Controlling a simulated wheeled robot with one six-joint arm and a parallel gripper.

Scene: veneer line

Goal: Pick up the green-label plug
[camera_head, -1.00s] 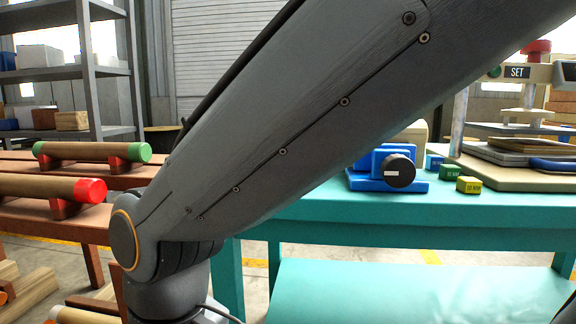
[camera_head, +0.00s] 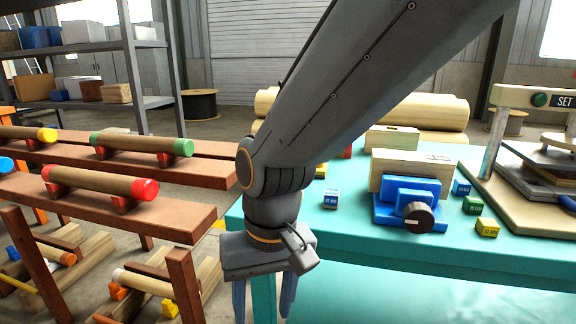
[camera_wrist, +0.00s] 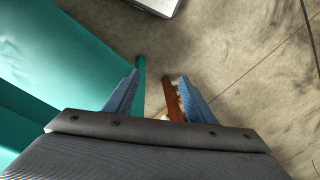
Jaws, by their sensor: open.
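A small green block (camera_head: 474,205) with a label too small to read, which looks like the green-label plug, sits on the teal table (camera_head: 405,248). It stands between a blue block (camera_head: 461,187) and a yellow block (camera_head: 487,228), right of the blue device with a black knob. My gripper (camera_head: 264,298) points down at the table's left end, well left of the green block. Its two blue fingers are apart with nothing between them; they also show in the wrist view (camera_wrist: 158,84), over the floor beside the table.
A blue device with a black knob (camera_head: 418,217) stands before a wooden block (camera_head: 411,168). A press (camera_head: 498,130) with a SET sign is at the right. Wooden racks (camera_head: 180,217) with capped rolls are left. The table's front middle is clear.

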